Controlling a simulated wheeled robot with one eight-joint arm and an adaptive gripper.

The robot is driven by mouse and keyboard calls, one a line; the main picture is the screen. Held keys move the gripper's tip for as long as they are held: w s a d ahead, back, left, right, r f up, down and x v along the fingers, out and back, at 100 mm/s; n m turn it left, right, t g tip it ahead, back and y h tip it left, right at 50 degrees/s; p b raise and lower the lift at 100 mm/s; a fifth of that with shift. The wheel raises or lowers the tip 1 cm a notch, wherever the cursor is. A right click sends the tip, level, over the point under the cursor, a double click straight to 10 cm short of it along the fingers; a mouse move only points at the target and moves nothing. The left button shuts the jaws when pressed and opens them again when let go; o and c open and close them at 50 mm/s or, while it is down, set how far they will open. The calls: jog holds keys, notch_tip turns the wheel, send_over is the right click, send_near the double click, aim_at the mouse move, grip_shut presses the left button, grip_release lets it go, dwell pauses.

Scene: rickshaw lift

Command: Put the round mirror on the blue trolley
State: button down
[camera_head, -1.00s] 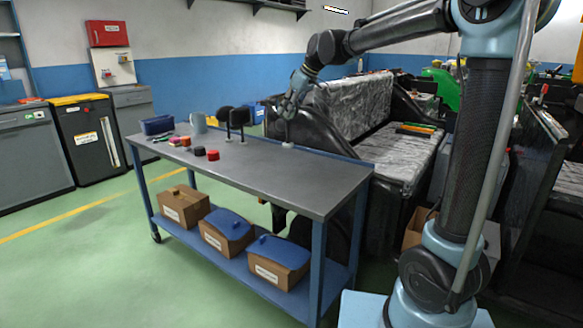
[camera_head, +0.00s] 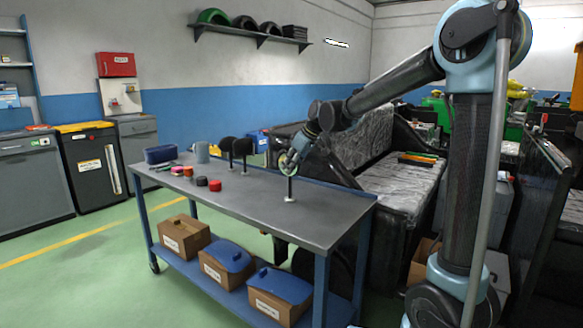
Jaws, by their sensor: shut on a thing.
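The blue trolley (camera_head: 330,205) stands in the middle of the camera_head view, with a bare grey top at its right part. My gripper (camera_head: 292,157) is above the trolley top, shut on the round mirror (camera_head: 288,163). The mirror is upright, with a thin dark stem running down to a small white base (camera_head: 290,199). The base appears at the trolley's surface; I cannot tell for certain whether it touches. The gripper fingers partly hide the mirror head.
Two dark mirrors on stands (camera_head: 243,150), a red pot (camera_head: 215,185), a grey mug (camera_head: 202,152) and a blue case (camera_head: 160,154) stand on the trolley's left part. A black rickshaw seat (camera_head: 400,180) is behind.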

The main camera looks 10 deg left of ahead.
jog(key=c, duration=1.4)
grip_release()
jog(key=shift+o, duration=0.2)
jog(key=v, duration=1.2)
jog(key=s+d+f+m+h, duration=0.1)
jog(key=s+d+f+m, duration=0.1)
jog(key=d, duration=0.5)
jog(key=s+d+f+m+h, duration=0.1)
jog(key=s+d+f, duration=0.15)
jog(key=d, duration=0.35)
jog(key=s+d+f+m+h, duration=0.4)
jog(key=s+d+f+m, duration=0.6)
jog(key=s+d+f, duration=1.2)
jog(key=s+d, duration=0.2)
jog(key=d, duration=0.2)
jog(key=shift+s+d+f, duration=0.25)
jog(key=shift+f, duration=0.05)
